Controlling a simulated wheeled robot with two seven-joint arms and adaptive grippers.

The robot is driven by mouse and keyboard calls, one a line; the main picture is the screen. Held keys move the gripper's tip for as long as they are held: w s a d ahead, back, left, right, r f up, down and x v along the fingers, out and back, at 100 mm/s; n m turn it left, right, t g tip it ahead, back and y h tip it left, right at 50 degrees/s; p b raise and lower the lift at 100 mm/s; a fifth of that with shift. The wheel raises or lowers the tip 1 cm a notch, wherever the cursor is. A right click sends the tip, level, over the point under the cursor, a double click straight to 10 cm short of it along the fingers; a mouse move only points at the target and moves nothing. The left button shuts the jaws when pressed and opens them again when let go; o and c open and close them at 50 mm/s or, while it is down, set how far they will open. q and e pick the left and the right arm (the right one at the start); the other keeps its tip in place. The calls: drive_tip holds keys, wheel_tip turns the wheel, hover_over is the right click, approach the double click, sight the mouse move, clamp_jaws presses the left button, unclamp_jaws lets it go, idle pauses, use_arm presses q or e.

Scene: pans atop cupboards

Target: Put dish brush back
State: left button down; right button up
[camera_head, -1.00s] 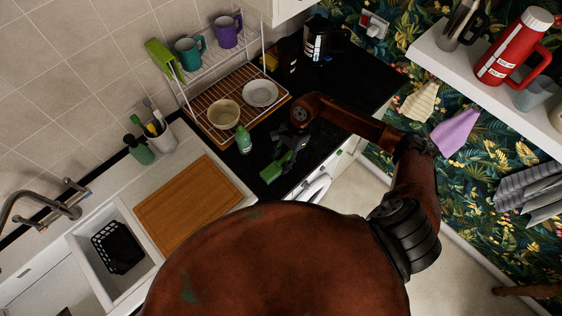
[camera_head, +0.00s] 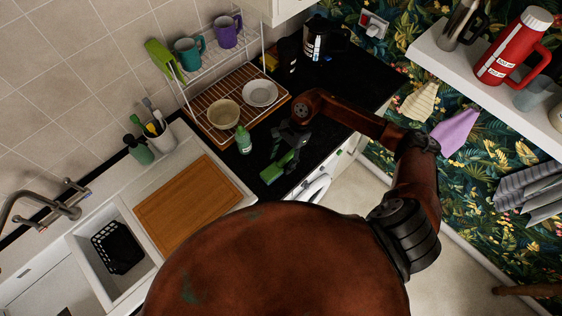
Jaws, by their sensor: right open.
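A green item (camera_head: 271,174), which looks like the dish brush, lies on the black counter (camera_head: 322,125) near its front edge. Its small size and the gripper over it leave its full shape unclear. My right gripper (camera_head: 284,153) is open, just above and beside the green item, with its dark fingers pointing down toward it. I cannot tell whether they touch. A white utensil cup (camera_head: 161,143) with several brushes stands by the tiled wall at left, next to a dark green container (camera_head: 140,152). My left gripper is not in view.
A green soap bottle (camera_head: 243,141) stands just left of the gripper. Behind it is a wooden dish rack (camera_head: 213,134) with a bowl (camera_head: 223,114) and a plate (camera_head: 260,93). A cutting board (camera_head: 188,203) and the sink (camera_head: 88,245) lie at left. The counter right of the rack is mostly clear.

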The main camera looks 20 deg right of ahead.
drive_tip(key=v, duration=1)
drive_tip(key=shift+d+r, duration=0.15)
drive_tip(key=shift+r, duration=0.25)
